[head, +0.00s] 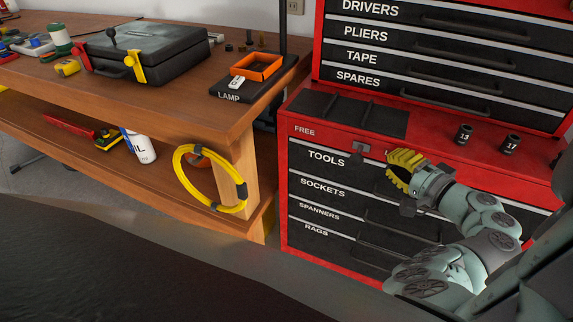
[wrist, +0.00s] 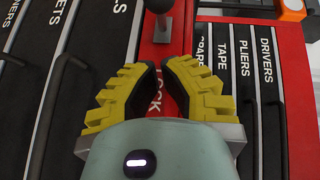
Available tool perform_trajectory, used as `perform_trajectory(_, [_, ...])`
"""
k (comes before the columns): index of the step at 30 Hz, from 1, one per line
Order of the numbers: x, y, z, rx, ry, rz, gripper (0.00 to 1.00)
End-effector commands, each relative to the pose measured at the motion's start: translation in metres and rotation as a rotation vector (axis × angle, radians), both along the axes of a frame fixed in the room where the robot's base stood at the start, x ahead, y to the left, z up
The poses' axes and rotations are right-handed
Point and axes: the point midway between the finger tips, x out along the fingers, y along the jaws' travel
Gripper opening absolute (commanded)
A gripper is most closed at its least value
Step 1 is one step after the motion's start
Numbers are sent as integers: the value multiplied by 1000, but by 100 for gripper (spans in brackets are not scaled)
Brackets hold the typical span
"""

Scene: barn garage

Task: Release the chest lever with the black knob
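The lever (wrist: 162,25) is a short grey stem with a black knob (wrist: 159,5) on the red chest, at the top of the wrist view. In the head view its grey fitting (head: 359,148) sits on the red band between the FREE label and a largely hidden second label. The wrist view shows "OCK" beside it. My gripper (wrist: 160,68) has yellow ridged fingers, also seen in the head view (head: 391,172) just right of the fitting. The fingers are apart by a narrow gap with nothing between them. The knob is above the fingertips in the wrist view, apart from them.
The red chest (head: 284,170) has black labelled drawers with protruding handles. Two black sockets (head: 464,134) stand on its ledge. A wooden bench (head: 215,102) at left bears a black case (head: 150,50) and an orange tray (head: 262,74). A yellow coil (head: 186,180) hangs on its front.

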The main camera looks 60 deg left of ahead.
Motion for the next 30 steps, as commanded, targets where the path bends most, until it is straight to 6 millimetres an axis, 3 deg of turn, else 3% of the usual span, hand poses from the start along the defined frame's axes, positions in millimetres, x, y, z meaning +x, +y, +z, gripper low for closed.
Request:
perform_trajectory(7, [-24,26,-6,2,2,4,0])
perform_trajectory(23, [-30,34,-8,2,0,3,0])
perform_trajectory(30, [-55,73,-8,4,3,9,0])
